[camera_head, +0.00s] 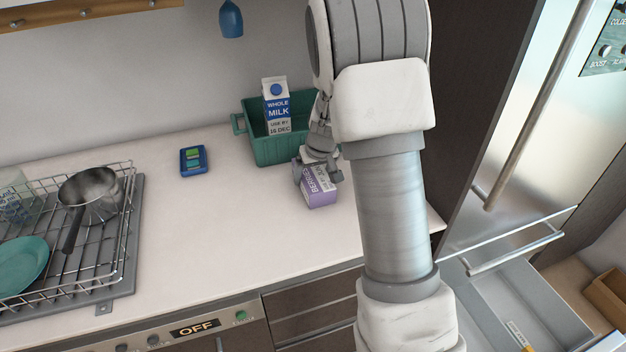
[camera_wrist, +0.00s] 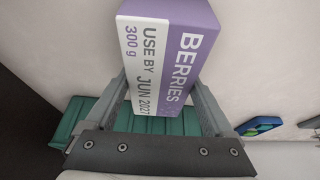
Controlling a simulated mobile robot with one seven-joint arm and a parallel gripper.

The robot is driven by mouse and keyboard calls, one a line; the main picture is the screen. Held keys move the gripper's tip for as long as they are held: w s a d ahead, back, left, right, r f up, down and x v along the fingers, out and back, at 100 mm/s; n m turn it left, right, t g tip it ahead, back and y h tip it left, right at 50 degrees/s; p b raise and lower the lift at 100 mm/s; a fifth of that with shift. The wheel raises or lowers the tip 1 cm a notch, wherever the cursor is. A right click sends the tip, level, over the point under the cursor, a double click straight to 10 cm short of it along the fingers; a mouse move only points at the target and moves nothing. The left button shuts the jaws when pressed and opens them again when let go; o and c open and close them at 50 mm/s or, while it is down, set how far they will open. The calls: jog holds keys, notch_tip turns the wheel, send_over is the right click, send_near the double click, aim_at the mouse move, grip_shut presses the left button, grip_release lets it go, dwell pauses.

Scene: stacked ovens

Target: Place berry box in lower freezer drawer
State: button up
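The berry box (camera_head: 319,188), purple and white, is at the right part of the counter, in front of the green crate. In the wrist view the berry box (camera_wrist: 168,55) sits between my two fingers, its label facing the camera. My gripper (camera_head: 318,172) is shut on it, with a finger against each side; it also shows in the wrist view (camera_wrist: 160,95). I cannot tell whether the box still touches the counter. The lower freezer drawer (camera_head: 545,290) is pulled open at the lower right, partly hidden by my arm.
A green crate (camera_head: 280,152) with a milk carton (camera_head: 276,105) stands behind the box. A blue packet (camera_head: 193,160) lies to the left. A dish rack (camera_head: 115,230) with a pan fills the far left. The fridge door (camera_head: 520,120) stands above the drawer. The middle counter is clear.

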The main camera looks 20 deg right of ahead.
grip_shut()
jog(key=shift+r, duration=0.15)
